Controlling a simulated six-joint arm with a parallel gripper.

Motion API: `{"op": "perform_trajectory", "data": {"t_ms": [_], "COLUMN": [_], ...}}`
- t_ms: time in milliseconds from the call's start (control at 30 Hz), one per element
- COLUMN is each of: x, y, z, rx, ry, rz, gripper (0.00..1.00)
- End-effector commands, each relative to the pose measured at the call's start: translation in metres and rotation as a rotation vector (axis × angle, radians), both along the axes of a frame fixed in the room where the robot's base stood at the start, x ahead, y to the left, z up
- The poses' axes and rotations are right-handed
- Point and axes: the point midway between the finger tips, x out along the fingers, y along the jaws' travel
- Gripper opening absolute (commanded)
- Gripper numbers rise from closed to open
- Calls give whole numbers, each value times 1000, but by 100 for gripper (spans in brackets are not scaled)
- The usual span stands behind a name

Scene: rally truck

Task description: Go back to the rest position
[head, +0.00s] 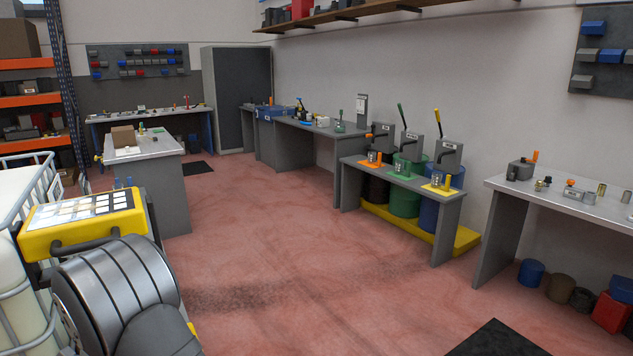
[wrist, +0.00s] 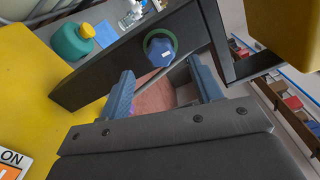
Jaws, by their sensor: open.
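My gripper (wrist: 163,88) shows in the wrist view, its two blue-grey fingers spread apart. No object shows held between the fingers; reddish floor shows through the gap. A round blue part with a green ring (wrist: 160,48) shows just beyond the fingers, by a dark bar; I cannot tell whether anything touches it. My gripper does not show in the head view.
In the wrist view, a green container with a yellow cap (wrist: 72,42) stands near a yellow surface (wrist: 30,85). In the head view, benches line the right wall, a grey bench (head: 165,195) stands at left, and the middle floor (head: 300,260) is clear.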

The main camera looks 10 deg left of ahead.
Motion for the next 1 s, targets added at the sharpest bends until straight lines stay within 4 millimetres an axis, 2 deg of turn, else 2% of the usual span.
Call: {"op": "perform_trajectory", "data": {"t_ms": [200,600,1000], "x": [-33,-85,-30], "y": [-32,-84,-31], "z": [0,0,0], "rx": [-1,-2,1], "ry": [1,1,0], "rz": [2,4,-1], "gripper": [59,59,59]}}
